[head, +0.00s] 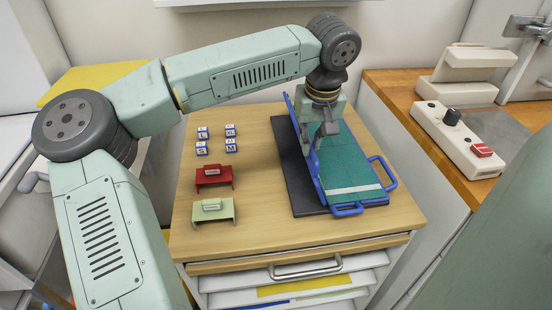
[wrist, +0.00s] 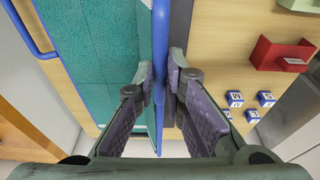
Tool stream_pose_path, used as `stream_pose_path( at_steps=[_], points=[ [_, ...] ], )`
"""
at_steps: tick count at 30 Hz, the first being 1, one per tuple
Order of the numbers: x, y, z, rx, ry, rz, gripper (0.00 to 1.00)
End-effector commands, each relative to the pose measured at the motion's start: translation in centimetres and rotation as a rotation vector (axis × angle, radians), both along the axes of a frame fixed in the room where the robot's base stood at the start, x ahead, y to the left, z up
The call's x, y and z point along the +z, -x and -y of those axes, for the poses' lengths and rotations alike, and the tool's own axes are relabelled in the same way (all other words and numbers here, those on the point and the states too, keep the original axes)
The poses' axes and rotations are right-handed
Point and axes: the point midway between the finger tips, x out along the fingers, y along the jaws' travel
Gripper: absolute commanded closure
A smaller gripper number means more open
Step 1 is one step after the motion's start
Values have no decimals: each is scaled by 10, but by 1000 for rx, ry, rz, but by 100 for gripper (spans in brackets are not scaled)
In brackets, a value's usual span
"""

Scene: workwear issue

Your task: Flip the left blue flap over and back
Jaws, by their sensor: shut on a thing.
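The left blue flap (head: 299,125) stands up on edge, roughly upright, along the left side of the folding board. The board's blue-framed teal panel (head: 352,165) lies flat to its right, with a white strip near the front. A dark mat (head: 298,188) shows on the flap's left. My gripper (head: 325,131) comes down from above and is shut on the flap's upper edge. In the wrist view the fingertips (wrist: 161,75) press on both sides of the flap's blue edge (wrist: 159,50). The flap's lower edge is partly hidden.
The wooden top (head: 255,150) of a drawer cabinet carries it all. On the left stand a red holder (head: 212,179), a pale green holder (head: 213,213) and several small size-lettered blocks (head: 202,148). A machine (head: 458,137) with a red switch stands on the right bench.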

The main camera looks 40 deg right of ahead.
Motion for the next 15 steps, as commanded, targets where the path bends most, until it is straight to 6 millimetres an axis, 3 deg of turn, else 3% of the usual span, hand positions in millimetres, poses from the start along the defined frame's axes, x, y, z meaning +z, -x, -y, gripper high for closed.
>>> stream_pose_path(
  at_steps=[4, 15],
  points=[
    [2, 6, 7, -3, -2, -4, 99],
    [-21, 21, 27, -8, -6, -9, 100]
  ],
)
